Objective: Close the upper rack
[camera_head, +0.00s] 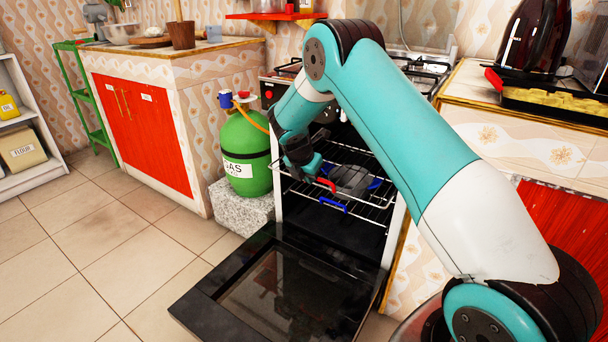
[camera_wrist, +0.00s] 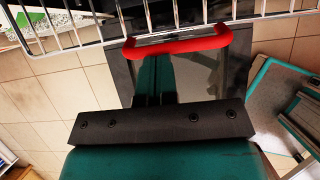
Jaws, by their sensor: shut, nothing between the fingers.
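The upper rack (camera_head: 371,199) is a wire rack with a red handle (camera_head: 327,185) at its front. It sticks out of the oven above the open door. In the wrist view, the red handle (camera_wrist: 180,42) spans the middle near the top, with the wire bars of the upper rack (camera_wrist: 272,8) just beyond it. My gripper (camera_head: 318,166) is shut and empty, close to the red handle. I cannot tell whether it touches the handle.
The black oven door (camera_head: 205,299) lies open below the rack. A lower blue handle (camera_head: 333,206) shows beneath the red one. A dark pan-like item (camera_head: 352,179) sits in the oven. A green gas bottle (camera_head: 246,155) stands on a stone block (camera_head: 240,208) to the left. Open tiled floor lies at left.

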